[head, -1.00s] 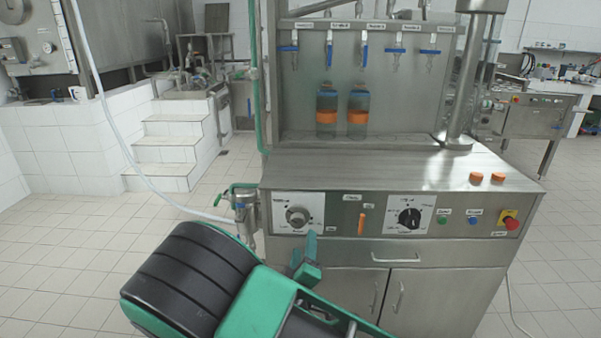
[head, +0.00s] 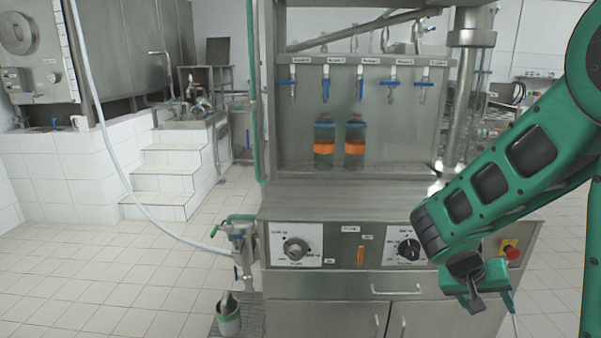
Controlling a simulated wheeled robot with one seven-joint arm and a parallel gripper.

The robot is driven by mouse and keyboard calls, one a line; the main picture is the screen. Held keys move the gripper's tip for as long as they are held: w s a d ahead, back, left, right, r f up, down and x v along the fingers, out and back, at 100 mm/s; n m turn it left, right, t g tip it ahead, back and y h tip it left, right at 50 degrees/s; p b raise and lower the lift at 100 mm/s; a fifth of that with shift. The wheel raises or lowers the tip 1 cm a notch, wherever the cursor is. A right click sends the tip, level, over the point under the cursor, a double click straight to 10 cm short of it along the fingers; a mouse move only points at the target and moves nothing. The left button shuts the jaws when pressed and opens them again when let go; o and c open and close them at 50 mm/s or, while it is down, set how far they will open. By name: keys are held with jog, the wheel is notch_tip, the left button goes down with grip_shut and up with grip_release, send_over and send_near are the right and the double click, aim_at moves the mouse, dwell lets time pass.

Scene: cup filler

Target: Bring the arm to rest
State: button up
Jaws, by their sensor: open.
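My gripper (head: 492,300) hangs at the lower right in the head view, in front of the filler machine's front panel (head: 340,243). Its fingers are apart, and nothing shows between them. My green and black arm reaches in from the right edge and slopes down to the left. It covers the right part of the counter and the panel near the right dial (head: 408,249). The gripper looks clear of the machine, though the gap to the panel is hard to judge.
Two bottles with orange bands, a left one (head: 324,147) and a right one (head: 354,147), stand upright under the taps. A red stop button (head: 512,253) shows beside my arm. A bucket (head: 229,318) stands below the side valve (head: 240,240). The tiled floor at left is clear.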

jog(key=s+r+y, duration=0.3)
jog(key=s, duration=0.7)
jog(key=s+a+r+m+g+y, duration=0.1)
jog(key=s+r+y, duration=0.3)
jog(key=s, duration=0.7)
jog(key=shift+s+a+r+m+y, duration=0.15)
jog(key=shift+a+r+m+y, duration=0.05)
jog(key=shift+a+m+y, duration=0.1)
